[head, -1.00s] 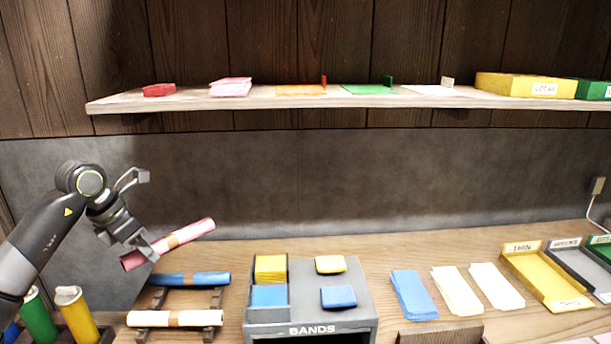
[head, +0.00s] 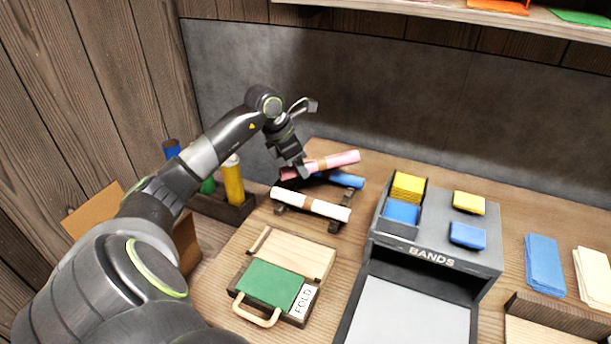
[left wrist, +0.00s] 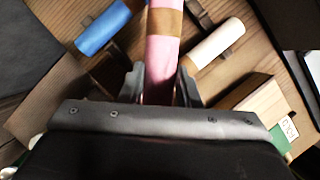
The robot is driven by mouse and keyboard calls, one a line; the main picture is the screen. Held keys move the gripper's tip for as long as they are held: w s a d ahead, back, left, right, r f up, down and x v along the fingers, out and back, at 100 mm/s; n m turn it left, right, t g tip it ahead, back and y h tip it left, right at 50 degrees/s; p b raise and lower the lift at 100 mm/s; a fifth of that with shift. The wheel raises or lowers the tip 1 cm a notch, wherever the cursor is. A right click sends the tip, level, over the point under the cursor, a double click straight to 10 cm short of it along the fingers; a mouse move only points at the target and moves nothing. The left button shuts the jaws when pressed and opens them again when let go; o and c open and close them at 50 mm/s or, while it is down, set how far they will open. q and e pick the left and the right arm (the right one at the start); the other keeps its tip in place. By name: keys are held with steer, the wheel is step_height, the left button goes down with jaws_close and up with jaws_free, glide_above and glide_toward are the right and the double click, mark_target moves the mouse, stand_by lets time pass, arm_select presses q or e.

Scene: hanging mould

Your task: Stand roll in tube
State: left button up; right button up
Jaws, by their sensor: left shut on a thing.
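My left gripper (head: 302,168) is shut on a pink roll with a brown band (head: 338,160), holding it above the rack at a slight tilt. In the left wrist view the pink roll (left wrist: 163,45) runs between the two fingers (left wrist: 160,85). A blue roll (head: 347,180) and a white roll with a brown band (head: 312,203) lie on the dark rack (head: 281,209). A yellow tube (head: 233,182), a green tube (head: 208,186) and a blue tube (head: 171,148) stand in a dark holder (head: 222,208) left of the rack, partly behind my arm. My right gripper is out of view.
A folding board with a green panel (head: 270,284) lies in front of the rack. The grey BANDS box (head: 436,245) stands to the right, with blue sheets (head: 544,262) beyond it. A shelf (head: 470,14) runs along the back wall.

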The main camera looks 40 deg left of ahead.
arm_select(q)
step_height(320, 180, down, 4)
steer(key=shift+f+p, duration=0.15)
steer(key=shift+p, duration=0.15)
steer(key=shift+f+b, duration=0.3)
steer(key=shift+b, duration=0.1)
steer(key=o, duration=1)
steer(key=shift+o, duration=0.2)
steer(key=shift+r, duration=0.1)
steer(key=shift+r+p, duration=0.25)
steer(key=shift+p, duration=0.15)
steer(key=b+v, duration=0.2)
steer(key=v, duration=1)
